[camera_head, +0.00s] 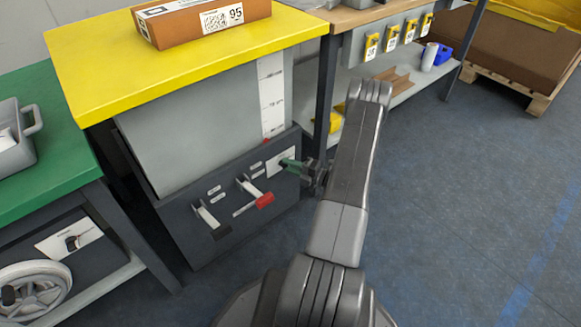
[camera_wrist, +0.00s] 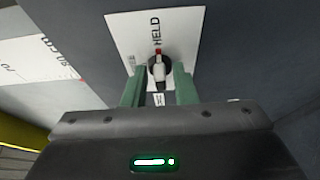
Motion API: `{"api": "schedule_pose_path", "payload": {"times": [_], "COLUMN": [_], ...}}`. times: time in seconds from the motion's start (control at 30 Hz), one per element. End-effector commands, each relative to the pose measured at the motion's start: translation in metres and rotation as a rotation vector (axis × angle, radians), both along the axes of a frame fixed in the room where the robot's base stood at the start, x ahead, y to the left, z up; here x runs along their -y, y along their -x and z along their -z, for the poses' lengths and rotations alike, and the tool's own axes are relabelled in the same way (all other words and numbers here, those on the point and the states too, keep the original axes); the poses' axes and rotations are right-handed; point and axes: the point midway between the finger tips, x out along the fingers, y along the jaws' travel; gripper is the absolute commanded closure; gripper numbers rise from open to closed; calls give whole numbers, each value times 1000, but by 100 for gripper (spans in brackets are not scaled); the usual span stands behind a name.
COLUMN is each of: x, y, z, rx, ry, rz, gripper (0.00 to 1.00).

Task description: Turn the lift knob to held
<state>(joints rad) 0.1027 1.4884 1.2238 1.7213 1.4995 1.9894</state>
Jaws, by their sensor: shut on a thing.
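The lift knob (camera_wrist: 158,73) is a dark round knob with a light pointer and a red tip. Its pointer aims at the word HELD on the white label plate (camera_wrist: 190,24). My gripper (camera_wrist: 159,76) is shut on the knob, one green finger on each side. In the head view my gripper (camera_head: 288,164) reaches the plate at the right end of the dark lower panel (camera_head: 185,222). There the fingers and arm hide the knob. Other lettering on the plate is partly covered or too small to read.
Above is a yellow top (camera_head: 95,60) with a cardboard box (camera_head: 205,18). A green bench (camera_head: 45,150) stands left. The floor at right is clear.

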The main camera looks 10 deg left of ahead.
Motion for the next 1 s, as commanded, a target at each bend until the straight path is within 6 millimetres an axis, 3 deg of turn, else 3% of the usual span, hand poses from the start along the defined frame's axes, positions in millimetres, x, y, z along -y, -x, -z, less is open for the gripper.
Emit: {"api": "schedule_pose_path", "payload": {"times": [0.53,0.57,0.87,1.0], "x": [1,1,1,11], "y": [0,0,0,2], "z": [1,1,0,-1], "rx": [-18,-18,-17,-17], "ry": [-12,-12,-13,-14], "rz": [3,3,2,4], "gripper": [98,69,67,67]}}
